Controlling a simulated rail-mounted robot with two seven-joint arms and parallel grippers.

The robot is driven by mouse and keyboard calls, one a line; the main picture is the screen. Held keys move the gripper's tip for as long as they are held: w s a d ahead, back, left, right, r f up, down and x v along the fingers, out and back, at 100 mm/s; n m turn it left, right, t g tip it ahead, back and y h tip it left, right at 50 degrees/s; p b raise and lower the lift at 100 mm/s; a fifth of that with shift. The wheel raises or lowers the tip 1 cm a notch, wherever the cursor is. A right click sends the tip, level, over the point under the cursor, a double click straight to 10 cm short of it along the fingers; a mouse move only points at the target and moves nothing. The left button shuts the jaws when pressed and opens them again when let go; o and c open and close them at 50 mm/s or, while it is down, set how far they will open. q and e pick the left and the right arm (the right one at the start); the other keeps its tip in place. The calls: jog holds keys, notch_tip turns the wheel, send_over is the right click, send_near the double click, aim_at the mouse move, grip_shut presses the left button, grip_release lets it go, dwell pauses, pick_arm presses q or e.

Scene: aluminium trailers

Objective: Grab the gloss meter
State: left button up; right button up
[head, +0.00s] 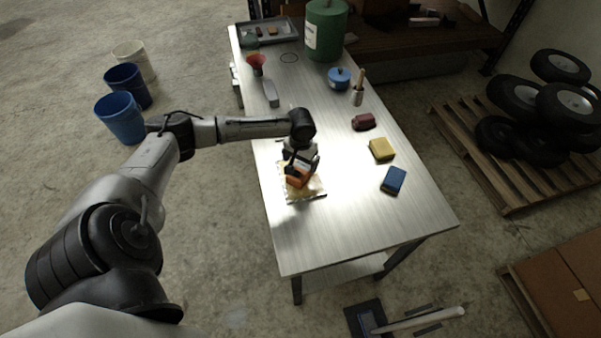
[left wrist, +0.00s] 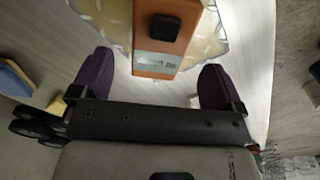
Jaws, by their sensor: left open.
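The gloss meter appears to be the orange box (head: 298,181) lying on a pale patterned sheet (head: 316,190) near the front left of the metal table. In the left wrist view the orange box (left wrist: 155,63) shows lettering on its near face and a black block on top. My left gripper (head: 301,163) is over the box, partly hiding it in the head view. In the left wrist view the two dark fingers of my left gripper (left wrist: 156,80) are spread apart, with the near end of the box between them and a gap on each side. My right gripper is not in view.
To the right on the table (head: 300,245) are a blue sponge (head: 394,180), a yellow sponge (head: 381,149) and a dark red item (head: 363,122). A blue pot (head: 339,78), a brush (head: 357,93) and a green canister (head: 325,30) stand farther back. The table's front is clear.

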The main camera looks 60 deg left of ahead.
aim_at(301, 168)
pick_arm(q)
jog(key=shift+w+f, duration=0.1)
jog(key=shift+f, duration=2.8)
jog(key=c, duration=1.2)
jog(key=shift+r, duration=0.15)
